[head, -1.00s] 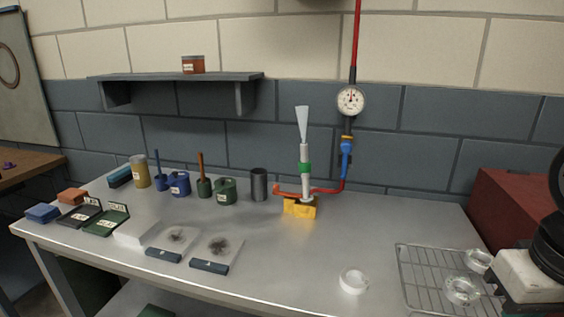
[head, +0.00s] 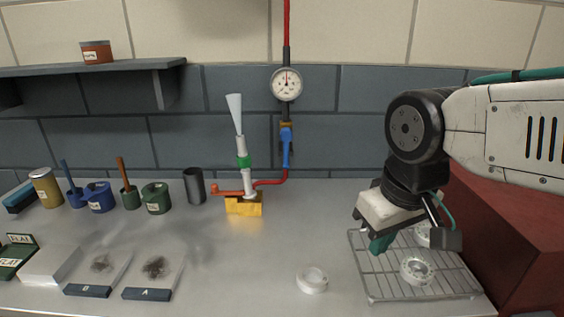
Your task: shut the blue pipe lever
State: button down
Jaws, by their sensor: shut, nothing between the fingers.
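The blue pipe lever (head: 287,150) is on the red pipe below the gauge, on the back wall in the head view. It hangs straight down, in line with the vertical pipe (head: 287,30). My gripper (head: 381,244) is at the right, above the wire rack, with its teal fingertips pointing down. It is shut and holds nothing. It is apart from the lever, lower and to its right.
The pipe bends to a white burner (head: 246,175) on a yellow base (head: 244,206). A round gauge (head: 287,83) is above the lever. A wire rack (head: 366,279) with white rings and a red box (head: 520,250) stand right. The bench front of the lever is mostly clear.

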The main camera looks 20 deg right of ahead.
jog(key=w+f+n+t, duration=0.2)
jog(key=w+n+t, duration=0.2)
jog(key=w, duration=0.7)
jog(key=w+f+n+t, duration=0.25)
jog(key=w+n, duration=0.25)
jog(key=w, duration=0.6)
jog(key=n+t+y, duration=0.4)
jog(key=n+t, duration=0.5)
jog(key=n, duration=0.2)
send_near(286, 149)
jog(key=a+f, duration=0.3)
jog(key=a, duration=0.2)
jog(key=shift+s+a+f, duration=0.1)
jog(key=shift+s+a, duration=0.1)
jog(key=shift+s, duration=0.2)
jog(key=w+d, duration=0.1)
jog(key=w, duration=0.8)
jog(key=shift+d, duration=0.4)
jog(key=shift+w, duration=0.15)
